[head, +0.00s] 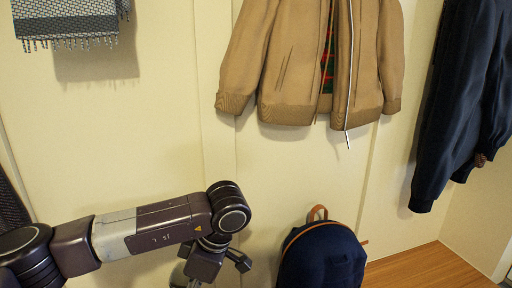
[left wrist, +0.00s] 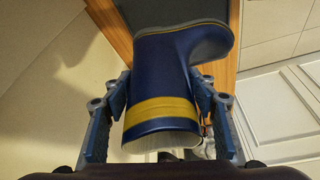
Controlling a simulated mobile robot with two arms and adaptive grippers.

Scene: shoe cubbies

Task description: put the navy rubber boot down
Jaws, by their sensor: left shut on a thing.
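The navy rubber boot (left wrist: 168,72) has a yellow band and a grey sole. In the left wrist view it lies between the two fingers of my left gripper (left wrist: 160,122). The gripper is shut on the boot's shaft near its open top. The boot's foot points away from the gripper, with the sole toward the top of the picture. A wooden surface shows behind the boot. In the head view my left gripper (head: 190,282) is only partly visible at the bottom edge, and the boot is not visible there. My right gripper is in neither view.
A wooden bench top (head: 430,268) is at the lower right, with a navy backpack (head: 322,262) at its left. A tan jacket (head: 300,60), a dark jacket (head: 462,105) and a patterned scarf (head: 68,20) hang along the wall. White panelled fronts (left wrist: 285,110) show in the left wrist view.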

